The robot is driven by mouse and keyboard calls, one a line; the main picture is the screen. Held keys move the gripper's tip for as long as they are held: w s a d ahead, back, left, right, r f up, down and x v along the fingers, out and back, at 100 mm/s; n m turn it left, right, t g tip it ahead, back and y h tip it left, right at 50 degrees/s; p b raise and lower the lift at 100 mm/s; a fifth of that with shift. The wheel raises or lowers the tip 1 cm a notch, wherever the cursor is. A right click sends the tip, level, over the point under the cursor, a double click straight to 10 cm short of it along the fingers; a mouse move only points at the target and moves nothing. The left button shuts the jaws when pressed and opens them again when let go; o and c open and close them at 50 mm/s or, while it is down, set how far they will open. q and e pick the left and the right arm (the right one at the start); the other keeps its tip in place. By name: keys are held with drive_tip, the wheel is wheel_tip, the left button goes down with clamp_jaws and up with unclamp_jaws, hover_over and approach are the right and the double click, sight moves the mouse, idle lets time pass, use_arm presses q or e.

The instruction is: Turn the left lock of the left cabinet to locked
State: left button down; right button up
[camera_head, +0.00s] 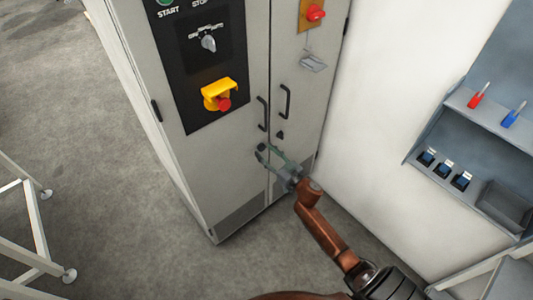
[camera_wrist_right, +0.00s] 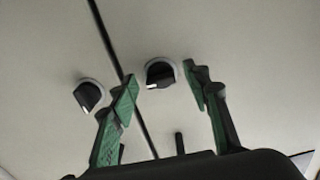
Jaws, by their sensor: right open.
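The left cabinet (camera_head: 225,165) is a light grey two-door cabinet with a dark control panel. The right wrist view shows two round black lock knobs with pale rings and white marks, one on each side of the door seam. One knob (camera_wrist_right: 160,74) lies between my open right fingers (camera_wrist_right: 163,95), apart from both. The other knob (camera_wrist_right: 89,95) lies outside the left-hand finger. In the head view my right gripper (camera_head: 269,152) is at the doors below the handles, partly covering the lock area. My left gripper is out of view.
Two black door handles (camera_head: 285,101) stand out above my right gripper. A yellow-guarded red button (camera_head: 219,97) and a selector (camera_head: 208,42) sit on the panel. A white wall and a shelf (camera_head: 478,112) with tools are at the right.

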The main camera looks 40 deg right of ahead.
drive_tip(key=shift+c, duration=0.2)
drive_tip(key=c, duration=1.1)
